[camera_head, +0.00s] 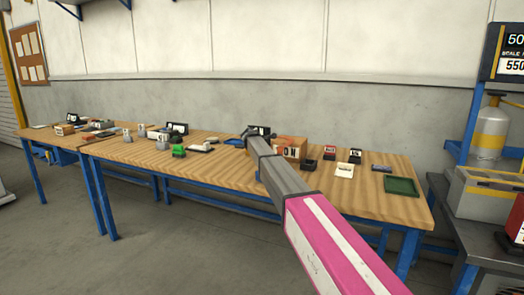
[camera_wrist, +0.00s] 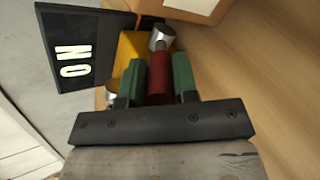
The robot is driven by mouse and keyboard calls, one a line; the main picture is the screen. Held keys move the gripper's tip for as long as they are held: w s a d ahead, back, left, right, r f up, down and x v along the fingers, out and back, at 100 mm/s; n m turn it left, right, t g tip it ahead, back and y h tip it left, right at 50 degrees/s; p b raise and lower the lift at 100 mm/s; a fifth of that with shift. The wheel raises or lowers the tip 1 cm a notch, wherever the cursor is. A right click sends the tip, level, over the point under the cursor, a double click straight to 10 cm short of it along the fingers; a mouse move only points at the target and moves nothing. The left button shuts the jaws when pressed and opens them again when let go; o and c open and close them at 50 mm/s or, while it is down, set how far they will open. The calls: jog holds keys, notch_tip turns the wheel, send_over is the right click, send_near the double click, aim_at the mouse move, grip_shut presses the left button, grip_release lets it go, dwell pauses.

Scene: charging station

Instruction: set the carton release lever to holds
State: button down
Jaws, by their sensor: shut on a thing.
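In the wrist view my gripper (camera_wrist: 160,82) has its two green fingers on either side of a red lever grip (camera_wrist: 158,84), shut on it. A yellow block (camera_wrist: 131,46) and a silver metal cylinder (camera_wrist: 161,38) sit just beyond the grip. A tan carton (camera_wrist: 185,8) is at the top of the wrist view. In the head view the carton (camera_head: 291,147) stands on the wooden table, right beside the end of my arm. The lever is hidden there behind my arm.
Small black stands and white cards line the wooden table (camera_head: 365,200). A green tray (camera_head: 402,186) lies at its right end. A gas cylinder (camera_head: 492,130) stands further right.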

jog(key=w+r+g, duration=0.1)
jog(key=g+y, duration=0.1)
jog(key=shift+w+d+r+g, duration=0.25)
jog(key=shift+w+r+g, duration=0.1)
jog(key=shift+g, duration=0.05)
jog(key=shift+w+d+r+g+y, duration=0.2)
jog(key=shift+w+r+g+y, duration=0.4)
jog(key=shift+g, duration=0.5)
jog(key=shift+w+d+r+g+y, duration=0.1)
jog(key=shift+w+d+g+y, duration=0.2)
jog(key=shift+g, duration=0.35)
jog(key=shift+w+d+g+y, duration=0.1)
jog(key=shift+w+g, duration=0.3)
jog(key=shift+g, duration=0.25)
jog(key=c, duration=0.9)
grip_release()
jog(key=shift+r, duration=0.15)
jog(key=v, duration=1)
jog(key=shift+r, duration=0.25)
